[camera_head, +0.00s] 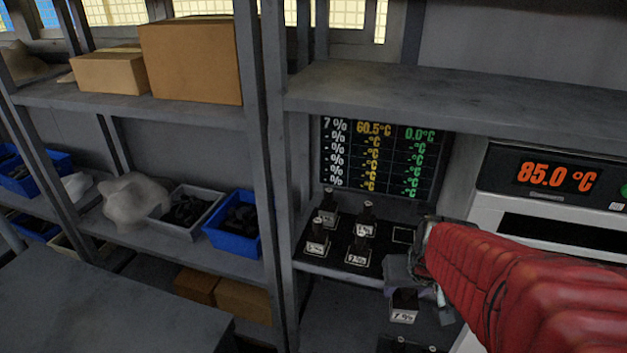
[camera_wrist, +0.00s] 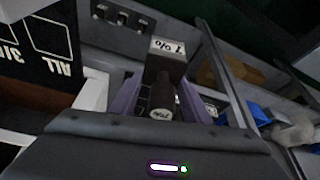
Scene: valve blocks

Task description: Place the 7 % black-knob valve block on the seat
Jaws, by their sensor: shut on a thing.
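The 7 % valve block (camera_head: 403,307) is a dark block with a white "7 %" label. It hangs below my gripper (camera_head: 404,283) in front of the shelf's edge in the head view. In the wrist view the block (camera_wrist: 168,62) and its black knob (camera_wrist: 162,92) show between the purple-lined jaws of my gripper (camera_wrist: 164,108), which are shut on it. A black mat (camera_head: 383,262) on the shelf bears several similar valve blocks, including one at the front (camera_head: 357,251). A white-outlined empty place (camera_head: 402,235) on the mat lies behind my gripper; my arm is close to its right side.
A display (camera_head: 380,155) behind the mat reads 7 %, 60.5 °C and 0.0 °C. A white appliance (camera_head: 560,215) showing 85.0 °C stands at the right. A grey shelf post (camera_head: 262,150) rises left of the mat. Blue bins (camera_head: 232,228) and cardboard boxes (camera_head: 190,60) fill the left shelves.

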